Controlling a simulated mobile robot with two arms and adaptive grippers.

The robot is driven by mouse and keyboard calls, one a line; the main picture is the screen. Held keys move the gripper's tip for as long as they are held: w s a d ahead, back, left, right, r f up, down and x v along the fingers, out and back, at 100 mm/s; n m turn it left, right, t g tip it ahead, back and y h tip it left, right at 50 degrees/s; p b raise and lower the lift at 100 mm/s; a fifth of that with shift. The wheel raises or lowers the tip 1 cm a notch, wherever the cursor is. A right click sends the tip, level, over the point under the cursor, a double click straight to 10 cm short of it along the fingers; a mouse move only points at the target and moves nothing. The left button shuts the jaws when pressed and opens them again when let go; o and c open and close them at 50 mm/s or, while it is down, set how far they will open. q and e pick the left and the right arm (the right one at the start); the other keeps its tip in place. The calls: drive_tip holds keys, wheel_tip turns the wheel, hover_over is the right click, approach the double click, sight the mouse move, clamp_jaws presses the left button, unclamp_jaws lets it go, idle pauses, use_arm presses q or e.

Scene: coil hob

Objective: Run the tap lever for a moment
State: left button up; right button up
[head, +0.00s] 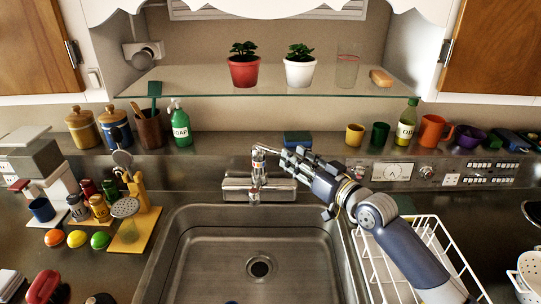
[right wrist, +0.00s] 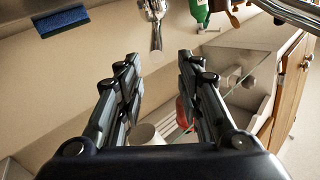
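The chrome tap (head: 257,187) stands behind the sink. Its upright upper part (head: 258,160) is beside the fingertips of my right gripper (head: 284,157), which reaches in from the right. I cannot clearly tell the lever from the rest of the tap in the head view. In the right wrist view, a chrome part of the tap (right wrist: 154,22) shows just beyond the fingertips, roughly centred between the two fingers. The fingers of my right gripper (right wrist: 157,66) are apart with nothing held between them. Whether they touch the tap is unclear. My left gripper is not in view.
The empty steel sink (head: 210,255) lies below the tap. A white dish rack (head: 380,265) stands right of it, under my right arm. A blue sponge (head: 298,137) is on the ledge behind. A green soap bottle (head: 180,127) stands left. A glass shelf (head: 210,84) spans above.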

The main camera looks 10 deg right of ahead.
sight(270, 150)
drive_tip(key=x, duration=0.3)
drive_tip(key=f+p+x, duration=0.1)
drive_tip(key=x, duration=0.5)
drive_tip(key=shift+w+a+f, duration=0.15)
drive_tip(key=shift+w, duration=0.15)
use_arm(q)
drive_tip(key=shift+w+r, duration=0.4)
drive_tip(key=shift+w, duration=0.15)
use_arm(e)
drive_tip(key=shift+w+a, duration=0.3)
drive_tip(key=shift+w, duration=0.3)
clamp_jaws()
